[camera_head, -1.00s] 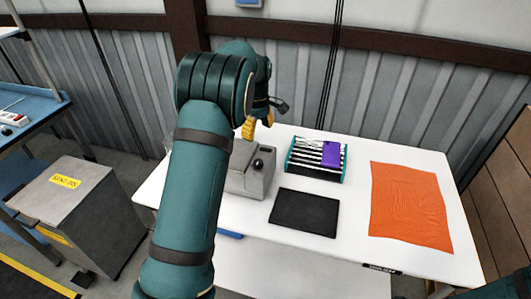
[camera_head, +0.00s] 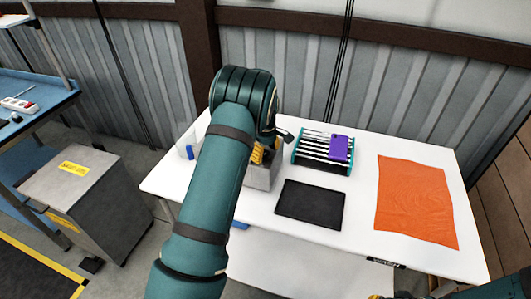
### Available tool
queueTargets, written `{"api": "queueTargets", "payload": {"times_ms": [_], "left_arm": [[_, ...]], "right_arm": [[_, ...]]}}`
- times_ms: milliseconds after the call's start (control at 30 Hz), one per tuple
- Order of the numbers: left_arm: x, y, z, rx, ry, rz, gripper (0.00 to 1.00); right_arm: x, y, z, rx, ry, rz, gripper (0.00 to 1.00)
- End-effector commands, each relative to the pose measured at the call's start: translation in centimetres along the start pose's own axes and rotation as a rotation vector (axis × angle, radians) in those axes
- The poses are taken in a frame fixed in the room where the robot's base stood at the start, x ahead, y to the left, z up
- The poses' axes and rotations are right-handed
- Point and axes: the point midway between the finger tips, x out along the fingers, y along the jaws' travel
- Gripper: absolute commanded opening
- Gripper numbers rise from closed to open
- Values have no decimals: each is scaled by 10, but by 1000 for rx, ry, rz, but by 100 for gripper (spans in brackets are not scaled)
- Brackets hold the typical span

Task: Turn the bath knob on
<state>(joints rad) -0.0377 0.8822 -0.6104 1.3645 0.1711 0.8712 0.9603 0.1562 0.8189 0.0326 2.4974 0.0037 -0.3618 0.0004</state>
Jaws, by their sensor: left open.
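The bath is a grey metal box (camera_head: 262,178) on the white table, largely hidden behind my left arm. Its black knob is hidden in the current view. My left gripper (camera_head: 258,153) has yellow fingertips and is open, low over the top of the bath. The arm covers part of the gripper, and I cannot tell whether the fingers touch the knob. A small yellow and dark bit at the bottom edge appears to be part of my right gripper (camera_head: 376,297), mostly cut off.
A teal rack (camera_head: 296,155) with several tubes and a purple item (camera_head: 341,148) stands right of the bath. A black mat (camera_head: 310,204) and an orange cloth (camera_head: 415,203) lie on the white table (camera_head: 360,215). A clear container (camera_head: 187,143) is left of my arm.

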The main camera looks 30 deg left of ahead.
Motion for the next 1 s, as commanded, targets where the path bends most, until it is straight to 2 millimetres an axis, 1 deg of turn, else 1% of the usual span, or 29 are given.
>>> {"api": "queueTargets", "payload": {"times_ms": [267, 300, 367, 400, 467, 500, 767, 1000], "left_arm": [[1, 0, 0, 0, 0, 0, 68], [1, 0, 0, 0, 0, 0, 59], [1, 0, 0, 0, 0, 0, 38], [1, 0, 0, 0, 0, 0, 24], [1, 0, 0, 0, 0, 0, 3], [1, 0, 0, 0, 0, 0, 0], [1, 0, 0, 14, 0, 0, 0], [2, 0, -1, 111, -1, 0, 0]], "right_arm": [[0, 0, 0, 0, 0, 0, 0], [0, 0, 0, 0, 0, 0, 0], [0, 0, 0, 0, 0, 0, 0], [0, 0, 0, 0, 0, 0, 0], [0, 0, 0, 0, 0, 0, 0], [0, 0, 0, 0, 0, 0, 0], [0, 0, 0, 0, 0, 0, 0], [4, 1, 0, 0, 0, 1, 0]]}}
